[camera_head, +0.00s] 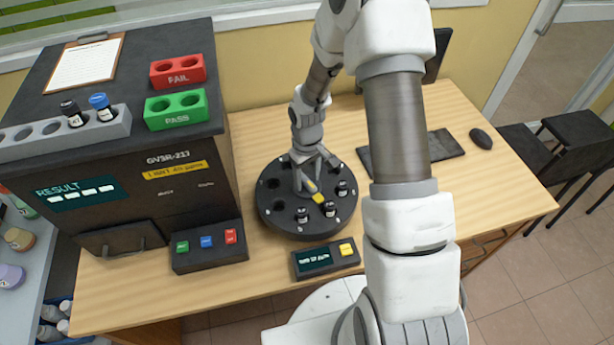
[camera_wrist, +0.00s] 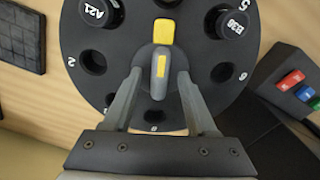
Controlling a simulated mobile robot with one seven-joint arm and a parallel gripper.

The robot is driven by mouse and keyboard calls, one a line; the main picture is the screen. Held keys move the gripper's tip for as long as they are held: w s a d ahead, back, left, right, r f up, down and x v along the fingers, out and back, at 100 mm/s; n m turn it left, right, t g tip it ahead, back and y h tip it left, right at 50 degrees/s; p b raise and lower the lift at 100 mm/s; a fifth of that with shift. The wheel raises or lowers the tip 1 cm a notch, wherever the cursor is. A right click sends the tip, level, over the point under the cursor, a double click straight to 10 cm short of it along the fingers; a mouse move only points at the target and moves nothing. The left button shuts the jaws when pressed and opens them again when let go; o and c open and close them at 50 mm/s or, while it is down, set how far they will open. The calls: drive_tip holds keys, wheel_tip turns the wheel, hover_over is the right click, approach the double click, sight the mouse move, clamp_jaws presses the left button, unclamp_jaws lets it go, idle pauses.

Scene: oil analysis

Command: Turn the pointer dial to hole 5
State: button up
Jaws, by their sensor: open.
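The black round dial (camera_head: 277,222) lies on the wooden table with holes around its rim; it fills much of the wrist view (camera_wrist: 105,55). Its grey pointer with a yellow tip (camera_wrist: 164,32) points toward the top of the wrist view, between vials marked A21 (camera_wrist: 95,12) and B36 (camera_wrist: 231,22). A 5 shows at the upper right edge, a 6 at the right, a 2 at the left. My gripper (camera_wrist: 160,76) is open, its fingers on either side of the pointer's grey and yellow handle (camera_wrist: 160,72). Contact with the handle is unclear.
A small display box with a yellow button (camera_head: 326,260) stands in front of the dial. A dark analyser (camera_head: 120,190) and a three-button box (camera_head: 209,247) are left of it. A keyboard (camera_head: 440,147) and mouse (camera_head: 481,138) lie to the right.

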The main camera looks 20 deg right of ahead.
clamp_jaws()
idle(0.5)
drive_tip(key=m+b, duration=0.2)
drive_tip(key=m, duration=0.1)
drive_tip(key=shift+f+m, duration=0.1)
drive_tip(key=shift+m, duration=0.2)
drive_tip(key=m+b, duration=0.2)
drive_tip(key=m, duration=0.3)
drive_tip(key=shift+m, duration=0.3)
unclamp_jaws()
